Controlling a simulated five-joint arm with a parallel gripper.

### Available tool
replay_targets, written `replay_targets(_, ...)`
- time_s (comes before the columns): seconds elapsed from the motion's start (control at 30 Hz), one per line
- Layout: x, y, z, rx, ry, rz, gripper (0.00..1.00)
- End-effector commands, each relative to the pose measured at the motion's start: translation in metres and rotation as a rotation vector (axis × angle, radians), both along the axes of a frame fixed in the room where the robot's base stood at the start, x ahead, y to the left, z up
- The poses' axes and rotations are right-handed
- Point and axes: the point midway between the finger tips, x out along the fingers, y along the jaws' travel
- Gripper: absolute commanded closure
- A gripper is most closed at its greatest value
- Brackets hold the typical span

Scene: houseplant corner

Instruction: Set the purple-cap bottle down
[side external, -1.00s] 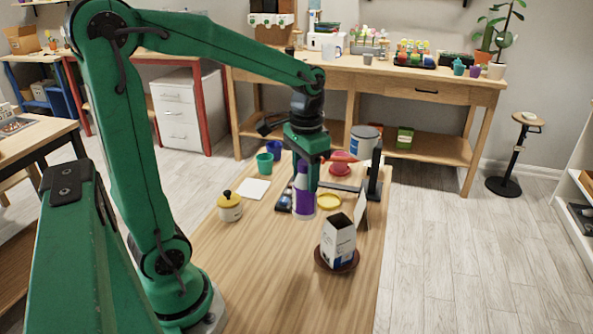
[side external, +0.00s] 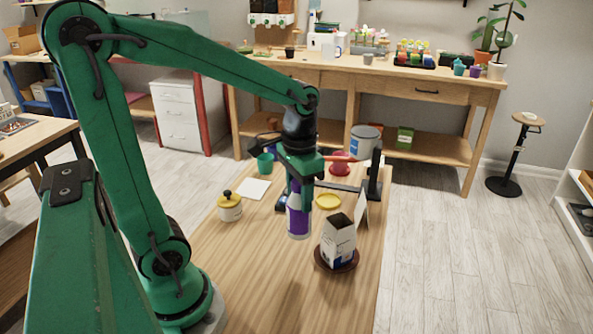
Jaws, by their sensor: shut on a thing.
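The purple-cap bottle (side external: 298,222) is a white bottle with a wide purple band; its cap is hidden by my gripper or cannot be made out. My gripper (side external: 299,192) points down and is shut on the bottle's upper part. The bottle hangs roughly upright over the middle of the wooden table (side external: 235,285). I cannot tell for sure whether its base is clear of the tabletop.
A white open carton (side external: 338,242) stands on a brown saucer (side external: 350,265) just right of the bottle. A yellow dish (side external: 328,201) lies behind it. The front left tabletop is clear.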

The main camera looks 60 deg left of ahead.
Motion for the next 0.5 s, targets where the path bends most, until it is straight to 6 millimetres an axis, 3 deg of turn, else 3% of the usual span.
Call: replay_targets(0.5,0.01,0.075,-0.045,0.0,0.0,0.004,1.0)
